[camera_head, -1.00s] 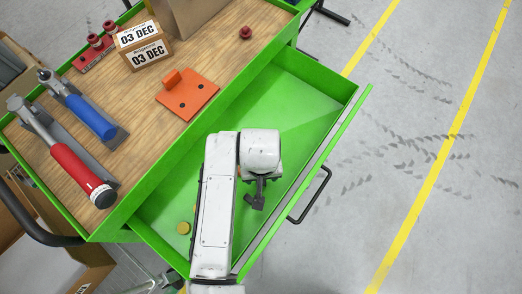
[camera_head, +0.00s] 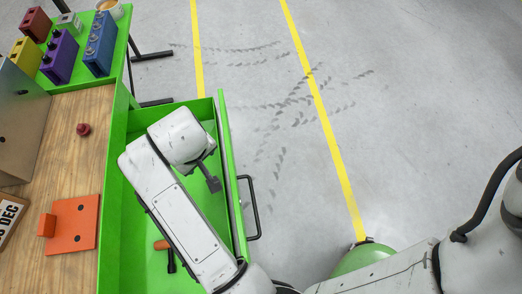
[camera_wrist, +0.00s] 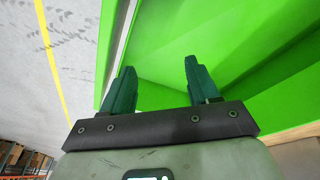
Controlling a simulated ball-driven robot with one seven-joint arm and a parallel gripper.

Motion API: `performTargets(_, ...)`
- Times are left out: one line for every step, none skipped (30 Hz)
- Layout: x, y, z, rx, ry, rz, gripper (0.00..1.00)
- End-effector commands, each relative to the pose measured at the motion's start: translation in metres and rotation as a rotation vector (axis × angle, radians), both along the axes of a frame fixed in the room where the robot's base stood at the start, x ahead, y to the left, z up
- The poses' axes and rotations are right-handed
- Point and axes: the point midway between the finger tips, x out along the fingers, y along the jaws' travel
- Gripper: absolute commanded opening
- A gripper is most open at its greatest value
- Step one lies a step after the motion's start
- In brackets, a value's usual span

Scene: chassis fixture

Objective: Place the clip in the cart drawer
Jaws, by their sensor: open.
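The green cart drawer (camera_head: 130,225) is pulled out at the right side of the cart, and my arm hangs over it. My gripper (camera_wrist: 160,68) is open in the wrist view, with dark green fingers apart and nothing between them. It points into the green drawer, whose wall (camera_wrist: 250,55) shows beyond the fingers. In the head view the fingers are hidden by my arm. A small orange-and-black item (camera_head: 162,245) lies in the drawer beside my arm, partly hidden. I cannot tell whether it is the clip.
An orange plate with a raised block (camera_head: 75,225) and a red knob (camera_head: 83,130) are on the wooden cart top. Several coloured boxes, including a blue one (camera_head: 100,45), stand at the back. A drawer handle (camera_head: 250,208) sticks out right. The floor beyond is clear.

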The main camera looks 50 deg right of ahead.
Motion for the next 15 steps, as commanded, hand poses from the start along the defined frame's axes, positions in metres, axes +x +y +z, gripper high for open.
performTargets(0.013,-0.038,0.013,-0.039,-0.05,-0.031,0.6)
performTargets(0.019,-0.055,0.02,-0.056,-0.075,-0.041,0.6)
performTargets(0.024,-0.075,0.028,-0.077,-0.103,-0.05,0.6)
performTargets(0.026,-0.091,0.033,-0.093,-0.122,-0.056,0.6)
performTargets(0.027,-0.104,0.037,-0.11,-0.138,-0.06,0.6)
performTargets(0.027,-0.122,0.042,-0.13,-0.155,-0.064,0.6)
performTargets(0.026,-0.134,0.045,-0.145,-0.164,-0.065,0.6)
performTargets(0.023,-0.146,0.047,-0.159,-0.172,-0.066,0.6)
performTargets(0.018,-0.161,0.048,-0.177,-0.177,-0.063,0.6)
performTargets(0.014,-0.17,0.048,-0.188,-0.177,-0.06,0.6)
performTargets(0.008,-0.179,0.047,-0.198,-0.175,-0.056,0.6)
performTargets(-0.001,-0.19,0.044,-0.208,-0.169,-0.051,0.6)
performTargets(-0.008,-0.196,0.042,-0.213,-0.163,-0.047,0.6)
performTargets(-0.017,-0.203,0.038,-0.217,-0.153,-0.042,0.6)
performTargets(-0.029,-0.209,0.032,-0.219,-0.137,-0.034,0.6)
